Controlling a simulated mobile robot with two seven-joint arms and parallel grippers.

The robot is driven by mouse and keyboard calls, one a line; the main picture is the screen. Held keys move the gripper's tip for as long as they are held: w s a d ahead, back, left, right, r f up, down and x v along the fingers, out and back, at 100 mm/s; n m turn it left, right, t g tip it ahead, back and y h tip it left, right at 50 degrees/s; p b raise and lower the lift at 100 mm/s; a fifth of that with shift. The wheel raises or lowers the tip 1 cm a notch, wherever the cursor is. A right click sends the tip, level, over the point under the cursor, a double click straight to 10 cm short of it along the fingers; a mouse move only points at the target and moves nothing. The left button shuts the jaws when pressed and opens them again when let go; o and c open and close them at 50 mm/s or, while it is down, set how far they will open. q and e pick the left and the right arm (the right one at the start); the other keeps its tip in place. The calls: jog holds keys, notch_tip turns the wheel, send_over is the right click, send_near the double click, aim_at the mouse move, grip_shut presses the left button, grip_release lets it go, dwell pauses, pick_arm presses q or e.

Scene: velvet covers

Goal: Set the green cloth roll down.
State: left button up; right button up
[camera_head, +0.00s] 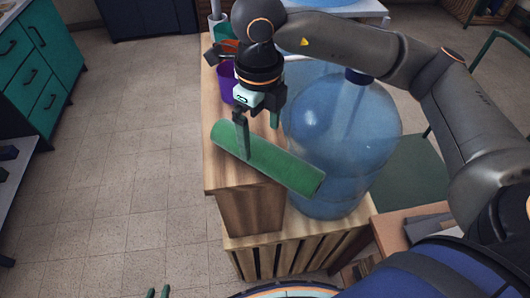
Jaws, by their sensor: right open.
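The green cloth roll (285,168) lies slantwise on the wooden cabinet top (217,178), its right end reaching past the cabinet's edge in front of the blue water jug. My right gripper (258,138) points down over the roll and is open. One finger shows in front of the roll's near side and the other stands behind it; whether either touches the roll is unclear.
The large blue water jug (345,125) stands close to the right of the roll, on a slatted wooden crate (285,258). A purple cup (226,82) sits behind my right gripper on the cabinet. Teal drawers (45,75) stand at the far left. The tiled floor between is clear.

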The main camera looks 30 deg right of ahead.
aim_at(266, 148)
jog(key=f, duration=0.1)
jog(key=s+f, duration=0.1)
jog(key=f, duration=0.1)
jog(key=shift+s+d+f+p, duration=0.2)
jog(key=shift+s+f+p, duration=0.1)
jog(key=shift+f+p, duration=0.05)
jog(key=shift+w+f, duration=0.1)
jog(key=shift+f, duration=0.45)
grip_shut()
